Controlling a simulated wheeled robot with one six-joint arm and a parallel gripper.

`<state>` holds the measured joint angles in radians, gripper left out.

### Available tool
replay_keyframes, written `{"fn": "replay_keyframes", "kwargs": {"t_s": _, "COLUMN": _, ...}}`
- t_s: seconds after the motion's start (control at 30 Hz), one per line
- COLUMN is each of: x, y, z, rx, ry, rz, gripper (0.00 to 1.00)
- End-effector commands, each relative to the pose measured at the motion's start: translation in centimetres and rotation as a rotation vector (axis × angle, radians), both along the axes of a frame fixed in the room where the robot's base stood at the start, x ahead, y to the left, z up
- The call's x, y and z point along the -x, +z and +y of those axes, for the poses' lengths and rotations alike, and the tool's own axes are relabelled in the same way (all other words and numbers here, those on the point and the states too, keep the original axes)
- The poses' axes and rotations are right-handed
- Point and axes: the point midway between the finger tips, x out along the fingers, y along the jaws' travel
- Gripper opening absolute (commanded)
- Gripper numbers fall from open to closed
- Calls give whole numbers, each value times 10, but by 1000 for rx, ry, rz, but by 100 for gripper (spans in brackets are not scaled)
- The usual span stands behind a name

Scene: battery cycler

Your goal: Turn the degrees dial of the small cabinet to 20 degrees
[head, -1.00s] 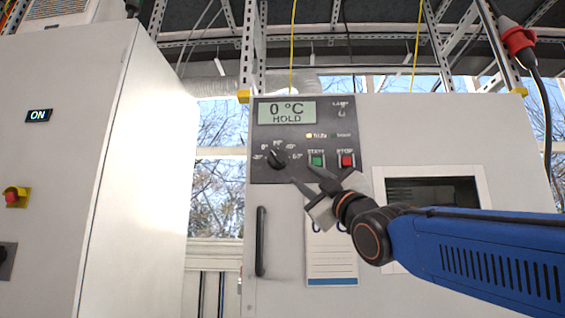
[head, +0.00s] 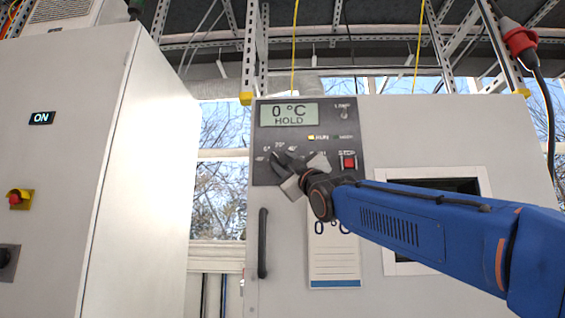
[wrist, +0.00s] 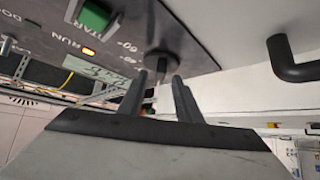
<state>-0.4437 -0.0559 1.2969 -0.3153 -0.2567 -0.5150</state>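The small cabinet (head: 400,130) has a dark control panel (head: 325,133) whose display (head: 289,113) reads 0 °C HOLD. The degrees dial, a black knob, is mostly hidden behind my gripper (head: 283,160) in the head view. In the wrist view the dial (wrist: 162,62) sits just beyond my gripper (wrist: 161,82). The two fingers are apart, one on each side of the dial, with a gap showing between them. I cannot tell whether they touch it. The knob's pointer is not readable now.
The red STOP button (head: 348,162) is right of my gripper. The green START button (wrist: 93,17) shows in the wrist view. A black door handle (head: 263,243) and a paper label (head: 334,262) are below the panel. A large cabinet (head: 70,130) stands left.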

Motion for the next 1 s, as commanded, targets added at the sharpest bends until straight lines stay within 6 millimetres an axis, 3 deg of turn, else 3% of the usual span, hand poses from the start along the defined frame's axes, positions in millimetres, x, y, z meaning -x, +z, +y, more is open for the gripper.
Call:
{"fn": "replay_keyframes", "kwargs": {"t_s": 0.5, "x": -10, "y": 7, "z": 6, "rx": -1, "ry": 0, "rz": 1, "gripper": 31}}
{"fn": "replay_keyframes", "kwargs": {"t_s": 0.63, "x": -10, "y": 7, "z": 6, "rx": -1, "ry": 0, "rz": 1, "gripper": 3}}
{"fn": "replay_keyframes", "kwargs": {"t_s": 0.67, "x": -10, "y": 7, "z": 6, "rx": -1, "ry": 0, "rz": 1, "gripper": 0}}
{"fn": "replay_keyframes", "kwargs": {"t_s": 1.0, "x": -10, "y": 7, "z": 6, "rx": -10, "ry": 1, "rz": 1, "gripper": 0}}
